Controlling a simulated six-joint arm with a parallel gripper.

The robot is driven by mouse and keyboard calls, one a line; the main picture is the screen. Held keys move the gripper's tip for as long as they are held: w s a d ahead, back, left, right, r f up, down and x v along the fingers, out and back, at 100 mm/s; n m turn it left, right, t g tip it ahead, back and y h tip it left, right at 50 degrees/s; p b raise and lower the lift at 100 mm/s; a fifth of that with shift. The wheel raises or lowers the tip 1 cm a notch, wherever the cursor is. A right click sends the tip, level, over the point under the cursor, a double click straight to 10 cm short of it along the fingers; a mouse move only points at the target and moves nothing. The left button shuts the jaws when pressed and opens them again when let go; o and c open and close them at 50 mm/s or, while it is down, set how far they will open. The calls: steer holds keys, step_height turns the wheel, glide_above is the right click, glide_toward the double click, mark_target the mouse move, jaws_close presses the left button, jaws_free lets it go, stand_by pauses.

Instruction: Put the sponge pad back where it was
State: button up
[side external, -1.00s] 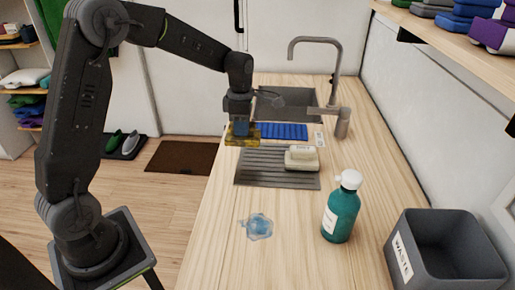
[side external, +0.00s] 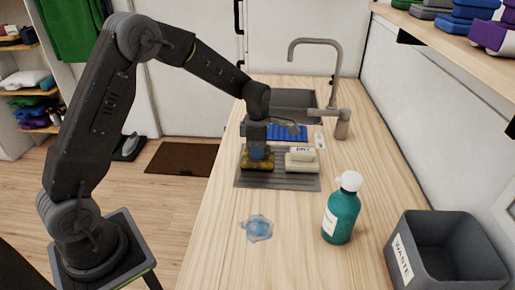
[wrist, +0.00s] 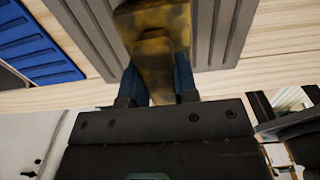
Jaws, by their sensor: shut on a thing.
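The sponge pad (side external: 257,165) is yellow with dark brown patches. My gripper (side external: 257,152) is shut on it from above, at the left part of the grey ribbed drain board (side external: 275,183). In the wrist view the pad (wrist: 153,18) sits between the two blue fingers (wrist: 160,85), with the ribbed board (wrist: 231,30) beyond it. The pad is low over the board; I cannot tell whether it touches. A cream block (side external: 301,162) lies on the board just right of the pad, with a small lettered label behind it.
A blue ribbed mat (side external: 286,134) and the sink (side external: 290,98) with its tap (side external: 333,75) lie behind the board. In front are a blue splotch (side external: 258,228), a teal bottle (side external: 341,215) and a grey waste bin (side external: 450,265). The front left wooden counter (side external: 215,240) is clear.

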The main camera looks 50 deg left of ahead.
steer(key=o, duration=0.9)
steer(key=shift+f, duration=0.1)
step_height(320, 180, up, 12)
steer(key=s+d+r+m+t, duration=0.2)
steer(key=s+d+r+m, duration=0.1)
steer(key=s+r+m, duration=0.35)
steer(key=s+d+m+t, duration=0.1)
steer(key=s+d+m, duration=0.1)
steer(key=s+m, duration=0.8)
steer(key=s+d+m+t, duration=0.2)
steer(key=s+m, duration=0.8)
steer(key=shift+d+t, duration=0.3)
steer(key=shift+d, duration=0.1)
steer(key=shift+f+m, duration=0.1)
steer(key=shift+m, duration=0.15)
